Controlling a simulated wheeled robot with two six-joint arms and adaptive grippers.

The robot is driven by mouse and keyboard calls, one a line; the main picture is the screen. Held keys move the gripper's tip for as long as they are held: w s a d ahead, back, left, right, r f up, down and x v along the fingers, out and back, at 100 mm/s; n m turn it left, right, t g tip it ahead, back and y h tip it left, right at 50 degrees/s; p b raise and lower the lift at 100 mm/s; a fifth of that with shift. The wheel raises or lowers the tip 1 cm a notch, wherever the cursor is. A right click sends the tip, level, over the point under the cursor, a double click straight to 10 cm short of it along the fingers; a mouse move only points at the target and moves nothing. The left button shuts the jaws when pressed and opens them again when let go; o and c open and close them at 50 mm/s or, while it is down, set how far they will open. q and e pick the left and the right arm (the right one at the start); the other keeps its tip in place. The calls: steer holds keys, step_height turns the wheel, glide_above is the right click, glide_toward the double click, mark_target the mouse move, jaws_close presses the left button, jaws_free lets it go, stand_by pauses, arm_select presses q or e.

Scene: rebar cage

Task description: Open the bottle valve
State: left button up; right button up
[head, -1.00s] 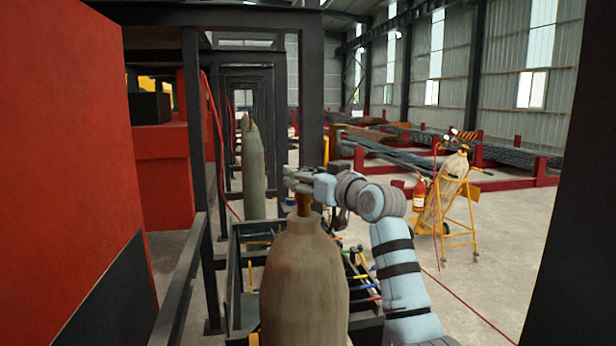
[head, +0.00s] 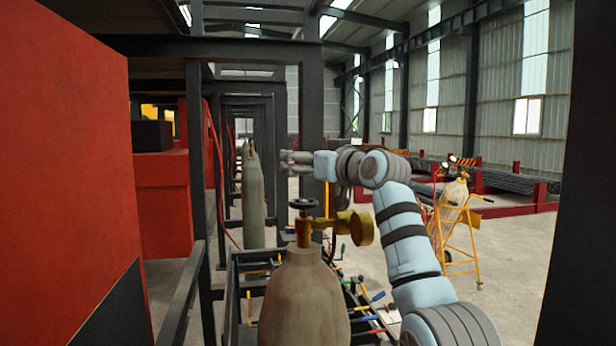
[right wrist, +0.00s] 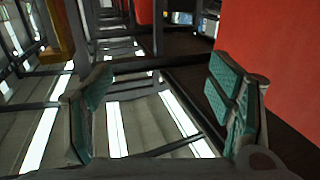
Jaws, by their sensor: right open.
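A beige gas bottle (head: 303,305) stands upright in the foreground of the head view. On its neck is a brass valve (head: 304,232) with a dark round handwheel (head: 303,203) on top and a brass round fitting (head: 355,228) to the right. My right gripper (head: 288,162) shows above the handwheel in the picture, apart from it and pointing left. In the right wrist view its two green-padded fingers (right wrist: 165,105) are wide apart with nothing between them. The handwheel is not clearly seen there. My left gripper is out of view.
A black rack (head: 232,300) with tools on the floor stands behind the bottle. A second grey bottle (head: 253,200) stands farther back. A large red block (head: 75,160) fills the left side. A yellow cart (head: 460,235) with a bottle stands at right on open floor.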

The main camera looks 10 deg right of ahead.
mark_target(304, 202)
steer(key=shift+f, duration=0.15)
steer(key=s+a+f+m+t+h+b, duration=0.15)
steer(key=s+f+m+h+b, duration=0.4)
steer(key=s+f, duration=0.6)
steer(key=shift+n+g+h, duration=0.25)
steer(key=shift+n+h, duration=0.2)
steer(key=shift+h, duration=0.3)
steer(key=w+p, duration=0.1)
steer(key=w, duration=0.3)
steer(key=w+r+p, duration=0.1)
steer(key=w+p, duration=0.1)
steer(key=w, duration=0.2)
steer(key=w+p, duration=0.2)
steer(key=w, duration=0.2)
steer(key=shift+w+d+r, duration=0.25)
steer(key=shift+w+d, duration=0.1)
steer(key=shift+d, duration=0.05)
steer(key=shift+w+p, duration=0.35)
steer(key=shift+w, duration=0.1)
steer(key=shift+f, duration=0.1)
steer(key=shift+d, duration=0.1)
